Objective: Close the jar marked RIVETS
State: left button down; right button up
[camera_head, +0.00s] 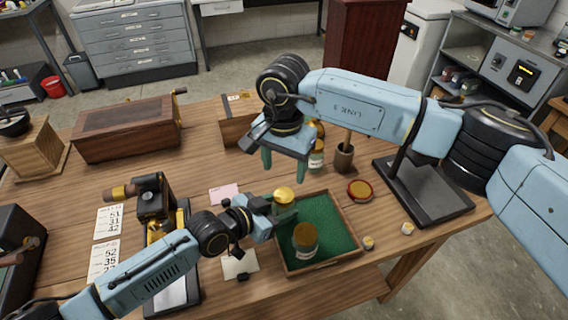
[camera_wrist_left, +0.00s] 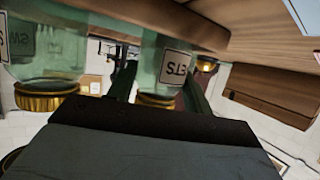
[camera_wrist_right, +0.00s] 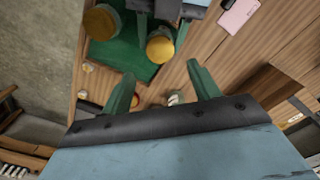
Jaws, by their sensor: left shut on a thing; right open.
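My left gripper (camera_head: 284,208) is shut on a green-tinted glass jar at the left edge of the green-lined tray. The held jar has a gold lid (camera_head: 284,194). In the left wrist view, which is upside down, the jar (camera_wrist_left: 160,60) shows part of a label, seemingly ending in ETS, and its lid (camera_wrist_left: 158,100) is on the mouth. I cannot tell whether it is tight. A second gold-lidded jar (camera_head: 304,242) stands in the tray; its label is only partly visible in the left wrist view. My right gripper (camera_head: 284,168) is open and empty above and behind the held jar.
The tray (camera_head: 345,213) has a low wooden rim. A round red dish or lid (camera_head: 360,190), another jar (camera_head: 317,158), a wooden cup (camera_head: 344,155) and a black stand (camera_head: 425,190) lie near it. A pink card (camera_head: 224,194) lies left.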

aim_at(284, 194)
dwell(0.4)
jog(key=shift+f, duration=4.05)
